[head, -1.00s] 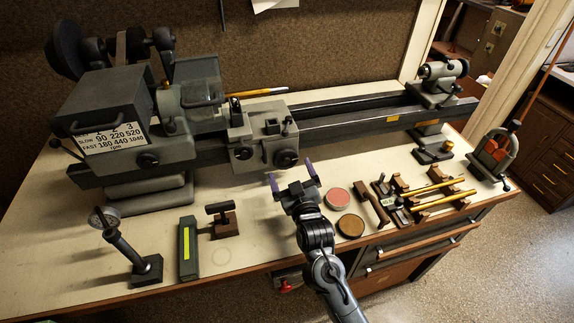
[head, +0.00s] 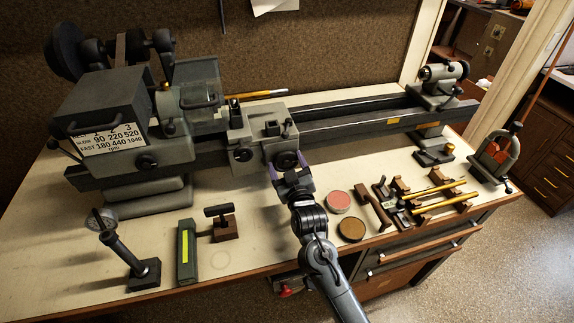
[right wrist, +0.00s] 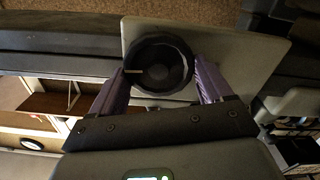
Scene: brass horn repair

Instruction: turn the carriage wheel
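The carriage wheel (head: 287,159) is a dark round knob on the front of the grey lathe carriage (head: 262,140). In the right wrist view the wheel (right wrist: 160,65) sits face-on between the fingertips of my right gripper (right wrist: 160,72). My right gripper (head: 289,168) reaches up from the bench front to the wheel, with its purple fingers apart, one on each side of the rim. I cannot tell whether the fingers touch the rim. The gripper hides the wheel's lower part in the head view. My left gripper is not in view.
The headstock (head: 110,120) stands at the left and the tailstock (head: 438,85) at the far right of the bed. Pink (head: 338,201) and brown (head: 351,228) round tins lie right of my arm, beside wooden racks with brass rods. A dial stand (head: 125,255) stands front left.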

